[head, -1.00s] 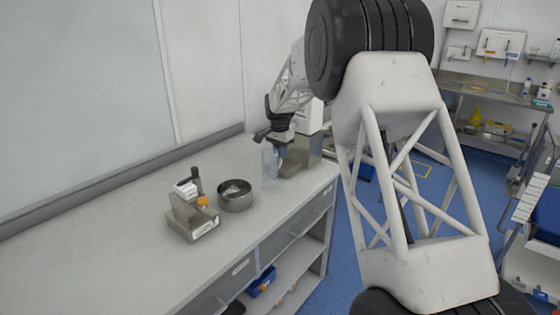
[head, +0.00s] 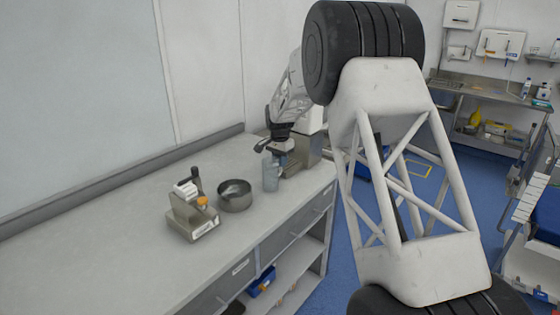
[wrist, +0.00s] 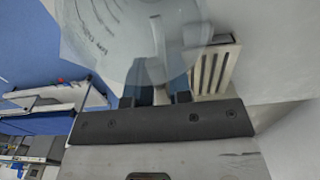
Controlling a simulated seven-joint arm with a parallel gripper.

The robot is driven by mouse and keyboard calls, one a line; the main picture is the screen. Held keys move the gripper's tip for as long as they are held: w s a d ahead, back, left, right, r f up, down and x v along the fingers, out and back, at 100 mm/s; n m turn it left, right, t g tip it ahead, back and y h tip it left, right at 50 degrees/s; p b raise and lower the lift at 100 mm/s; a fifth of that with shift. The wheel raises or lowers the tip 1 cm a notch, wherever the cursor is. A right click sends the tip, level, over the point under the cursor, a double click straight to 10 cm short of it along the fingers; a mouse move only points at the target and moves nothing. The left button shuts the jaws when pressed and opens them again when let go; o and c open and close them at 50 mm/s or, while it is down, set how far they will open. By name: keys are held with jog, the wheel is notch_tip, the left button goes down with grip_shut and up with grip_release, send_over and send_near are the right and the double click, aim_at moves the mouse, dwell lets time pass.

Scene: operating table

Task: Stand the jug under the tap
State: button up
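The clear jug (head: 271,174) is near the right part of the grey counter, beside the dispensing machine. My gripper (head: 277,150) is at the jug's upper right. In the wrist view, the jug (wrist: 110,38) fills the top, with printed marks on its wall. My gripper's two dark fingers (wrist: 162,95) show on either side of the jug's pale upright handle, closed on it. The machine (head: 303,152), partly hidden by my arm, stands right of the jug. Its slatted tray (wrist: 214,68) lies right of the jug in the wrist view. The tap itself cannot be made out clearly.
A metal bowl (head: 235,196) stands left of the jug. A small device with a lever and orange knob (head: 193,208) stands further left. The counter (head: 110,240) is clear at the left. Its front edge runs close to the jug and machine.

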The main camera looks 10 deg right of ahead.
jog(key=shift+o, duration=1.4)
jog(key=shift+r, duration=0.15)
notch_tip(320, 180, up, 12)
jog(key=shift+s, duration=0.1)
